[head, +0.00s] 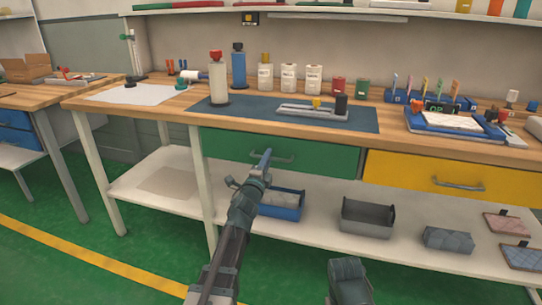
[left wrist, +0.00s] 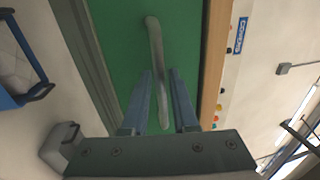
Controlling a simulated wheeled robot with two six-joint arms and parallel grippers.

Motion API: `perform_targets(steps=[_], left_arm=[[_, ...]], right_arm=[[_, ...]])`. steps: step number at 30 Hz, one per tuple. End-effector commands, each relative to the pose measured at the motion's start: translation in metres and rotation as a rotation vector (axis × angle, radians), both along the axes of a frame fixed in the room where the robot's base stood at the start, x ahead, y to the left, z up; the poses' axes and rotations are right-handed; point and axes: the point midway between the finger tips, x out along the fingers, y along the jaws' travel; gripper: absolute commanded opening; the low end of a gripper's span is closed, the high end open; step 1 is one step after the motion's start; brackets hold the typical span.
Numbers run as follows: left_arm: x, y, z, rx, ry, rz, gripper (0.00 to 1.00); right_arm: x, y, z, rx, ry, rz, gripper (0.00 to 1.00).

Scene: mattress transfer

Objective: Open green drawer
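The green drawer (head: 318,158) is shut under the workbench top, left of a yellow drawer. Its grey bar handle (head: 284,158) is on the front and also shows in the left wrist view (left wrist: 155,42). My left gripper (head: 265,160) is at the left part of this handle. In the left wrist view the two blue fingers (left wrist: 163,85) stand apart, one on each side of the handle bar, with small gaps visible. The left gripper hides part of the handle in the head view. My right gripper is not visible; only part of what looks like my right arm shows at the bottom.
The yellow drawer (head: 440,184) is shut on the right. The lower shelf (head: 330,236) holds a blue bin (head: 284,211), a grey bin (head: 367,219) and packages. Bottles and tools stand on the wooden worktop (head: 185,109). The green floor in front looks clear.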

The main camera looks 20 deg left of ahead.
Motion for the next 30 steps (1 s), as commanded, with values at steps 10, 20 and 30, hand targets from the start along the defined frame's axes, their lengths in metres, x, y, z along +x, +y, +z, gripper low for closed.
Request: perform_targets(steps=[10,20,30], left_arm=[[0.0030,0.0007,0.0006,0.000,0.000,0.000,0.20],[0.0029,0.0006,0.0004,0.000,0.000,0.000,0.00],[0.0028,0.0006,0.0003,0.000,0.001,0.001,0.00]], right_arm=[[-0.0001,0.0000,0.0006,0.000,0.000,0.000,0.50],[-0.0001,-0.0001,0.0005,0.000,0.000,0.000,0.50],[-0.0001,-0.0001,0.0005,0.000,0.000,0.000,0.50]])
